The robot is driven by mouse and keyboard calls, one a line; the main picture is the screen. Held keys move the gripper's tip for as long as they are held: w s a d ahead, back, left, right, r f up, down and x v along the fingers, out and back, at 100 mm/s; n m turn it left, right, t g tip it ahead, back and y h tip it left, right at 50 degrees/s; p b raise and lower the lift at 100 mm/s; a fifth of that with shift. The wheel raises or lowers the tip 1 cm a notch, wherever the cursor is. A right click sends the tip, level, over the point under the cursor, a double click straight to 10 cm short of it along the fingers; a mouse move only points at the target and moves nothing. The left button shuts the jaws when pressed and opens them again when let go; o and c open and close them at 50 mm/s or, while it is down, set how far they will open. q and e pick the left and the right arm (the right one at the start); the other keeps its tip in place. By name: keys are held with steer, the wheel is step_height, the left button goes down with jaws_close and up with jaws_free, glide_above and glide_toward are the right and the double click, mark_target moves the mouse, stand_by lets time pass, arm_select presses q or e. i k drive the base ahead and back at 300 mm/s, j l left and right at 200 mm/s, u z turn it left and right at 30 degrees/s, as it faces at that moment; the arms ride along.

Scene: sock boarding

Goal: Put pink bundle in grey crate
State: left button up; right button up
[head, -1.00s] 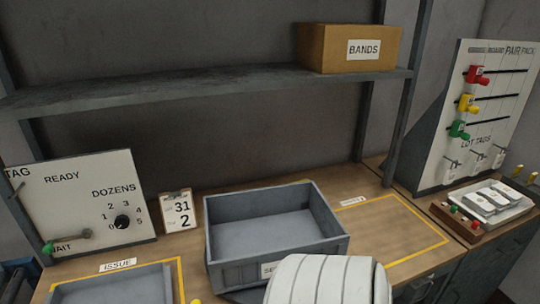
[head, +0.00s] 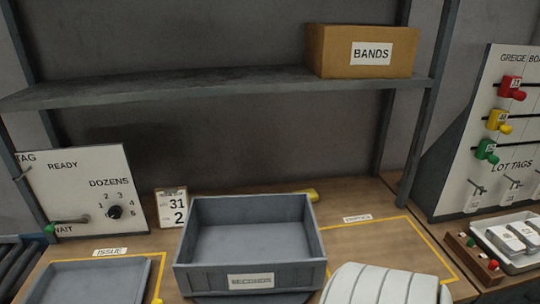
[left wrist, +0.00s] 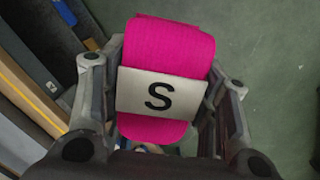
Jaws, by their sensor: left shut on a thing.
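The pink bundle (left wrist: 168,48) is a rolled, ribbed bright pink piece with a white band marked "S". It shows only in the left wrist view. My left gripper (left wrist: 163,75) is shut on it, with a finger on each side, and holds it above a green floor. The bundle and left gripper do not show in the head view. My right gripper is in neither view.
A shallow grey tray (head: 72,290) lies left of the crate by the ISSUE label. A small calendar (head: 172,206) stands behind it. A shelf (head: 230,88) with a BANDS box (head: 362,52) is above. A yellow-outlined bench area (head: 375,240) right of the crate is bare.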

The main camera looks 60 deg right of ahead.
mark_target(252, 253)
steer(key=z, duration=1.65)
steer(key=i, duration=0.5)
